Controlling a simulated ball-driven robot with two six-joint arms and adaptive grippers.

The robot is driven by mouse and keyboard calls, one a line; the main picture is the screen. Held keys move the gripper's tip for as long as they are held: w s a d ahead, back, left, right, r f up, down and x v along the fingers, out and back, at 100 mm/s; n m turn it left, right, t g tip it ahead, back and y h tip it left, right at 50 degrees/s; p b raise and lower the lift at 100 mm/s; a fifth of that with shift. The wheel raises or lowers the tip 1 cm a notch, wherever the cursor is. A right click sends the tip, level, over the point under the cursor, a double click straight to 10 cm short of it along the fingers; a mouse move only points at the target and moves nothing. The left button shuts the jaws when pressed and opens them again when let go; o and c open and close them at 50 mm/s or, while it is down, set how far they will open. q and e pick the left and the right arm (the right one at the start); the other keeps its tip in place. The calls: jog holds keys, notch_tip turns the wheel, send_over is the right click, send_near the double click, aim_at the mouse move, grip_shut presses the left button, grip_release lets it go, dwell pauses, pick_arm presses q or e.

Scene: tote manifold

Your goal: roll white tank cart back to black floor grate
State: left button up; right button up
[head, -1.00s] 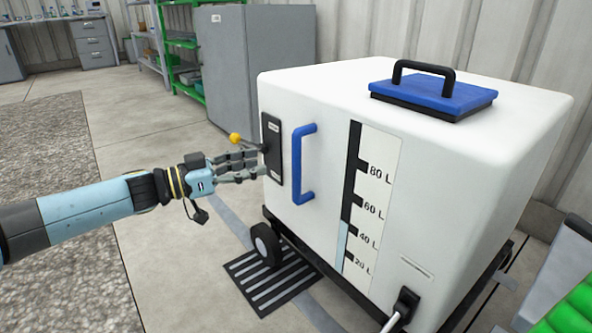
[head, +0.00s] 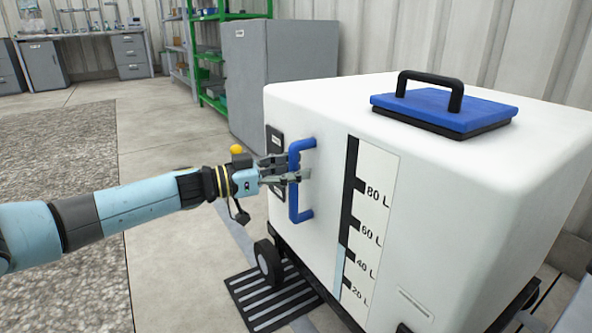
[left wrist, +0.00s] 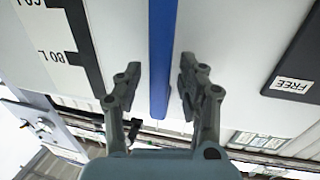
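The white tank cart (head: 430,210) stands at the right in the head view, with a blue handle (head: 294,180) on its front face. My left gripper (head: 303,176) is at this handle. In the left wrist view its open fingers (left wrist: 157,88) lie on either side of the blue bar (left wrist: 162,60), with a gap on each side. A yellow lever knob (head: 236,149) shows behind my wrist, by a black panel (head: 276,197). The wrist view shows FREE on the panel. The black floor grate (head: 262,309) lies by the cart's near wheel (head: 268,262), partly hidden by the cart. My right gripper is not in view.
A grey cabinet (head: 262,80) and green shelving (head: 212,70) stand behind the cart. A grey gravelly mat (head: 60,150) lies at the left. Open concrete floor (head: 170,260) lies between the mat and the cart. A workbench (head: 90,38) is at the back left.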

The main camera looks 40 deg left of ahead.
pick_arm(q)
grip_shut()
jog(key=shift+d+f, duration=0.1)
jog(key=shift+f, duration=0.05)
dwell(0.4)
